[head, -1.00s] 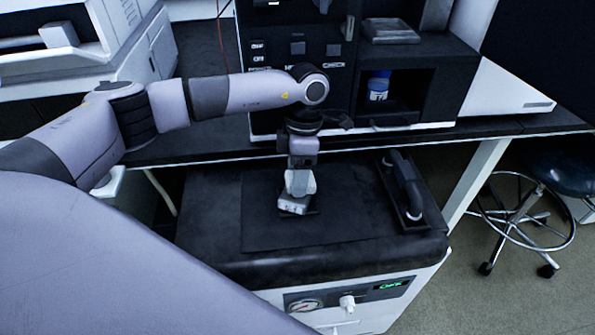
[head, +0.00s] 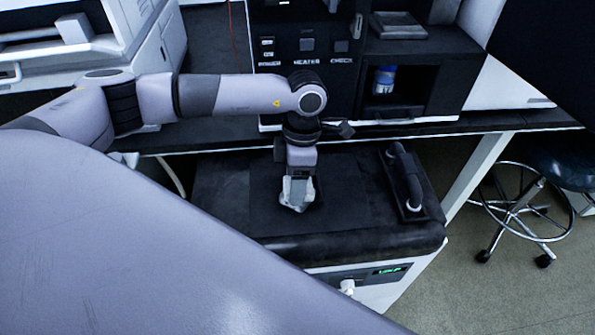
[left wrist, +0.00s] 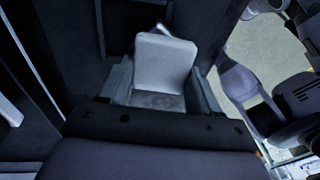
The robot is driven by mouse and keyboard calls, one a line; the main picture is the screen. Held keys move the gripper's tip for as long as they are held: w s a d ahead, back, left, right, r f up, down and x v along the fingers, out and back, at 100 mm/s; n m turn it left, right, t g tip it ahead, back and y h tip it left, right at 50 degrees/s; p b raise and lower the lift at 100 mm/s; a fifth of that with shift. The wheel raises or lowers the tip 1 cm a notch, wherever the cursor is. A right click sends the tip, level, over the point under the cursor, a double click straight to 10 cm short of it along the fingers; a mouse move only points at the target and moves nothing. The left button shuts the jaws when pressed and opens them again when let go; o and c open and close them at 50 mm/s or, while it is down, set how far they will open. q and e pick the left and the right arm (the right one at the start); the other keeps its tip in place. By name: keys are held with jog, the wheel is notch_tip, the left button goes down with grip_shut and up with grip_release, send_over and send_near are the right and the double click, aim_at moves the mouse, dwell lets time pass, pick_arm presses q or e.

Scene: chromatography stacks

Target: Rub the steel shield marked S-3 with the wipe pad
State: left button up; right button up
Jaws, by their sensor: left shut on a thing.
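My left gripper (head: 297,192) points down over the dark top of the low cabinet. It is shut on a pale, whitish pad-like block, likely the wipe pad (left wrist: 165,65), which shows between the fingers in the left wrist view. In the head view the block is low over or on a dark mat (head: 345,210); I cannot tell whether it touches. A flat grey metal piece (head: 398,26) lies on the instrument at the upper right. No S-3 mark is readable, so I cannot tell which thing is the shield. My right gripper is not in view.
A black bar handle (head: 405,180) stands on the cabinet top (head: 222,200), right of my gripper. Behind is a dark instrument with labelled buttons (head: 307,45) and a recess holding a blue-capped bottle (head: 384,80). A stool (head: 530,200) stands at the right.

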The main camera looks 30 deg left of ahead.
pick_arm(q)
jog(key=shift+w+a+f+b, duration=0.15)
jog(key=shift+w+f+b, duration=0.25)
jog(key=shift+b, duration=0.2)
jog(key=shift+w+a+b, duration=0.15)
jog(key=shift+w+b, duration=0.3)
jog(key=shift+w, duration=0.25)
jog(key=shift+w+r, duration=0.1)
jog(key=shift+w, duration=0.2)
jog(key=shift+w+a+f+b, duration=0.15)
jog(key=shift+w+b, duration=0.3)
jog(key=shift+b, duration=0.05)
jog(key=shift+w+a+f+b, duration=0.1)
jog(key=shift+w+f+b, duration=0.05)
jog(key=shift+w+b, duration=0.3)
jog(key=shift+w+a+b, duration=0.1)
jog(key=shift+w+b, duration=0.2)
jog(key=shift+w, duration=0.15)
jog(key=shift+r, duration=0.1)
notch_tip(320, 180, up, 6)
jog(key=w+p, duration=0.1)
jog(key=p, duration=0.2)
jog(key=shift+w, duration=0.15)
jog(key=shift+p, duration=0.3)
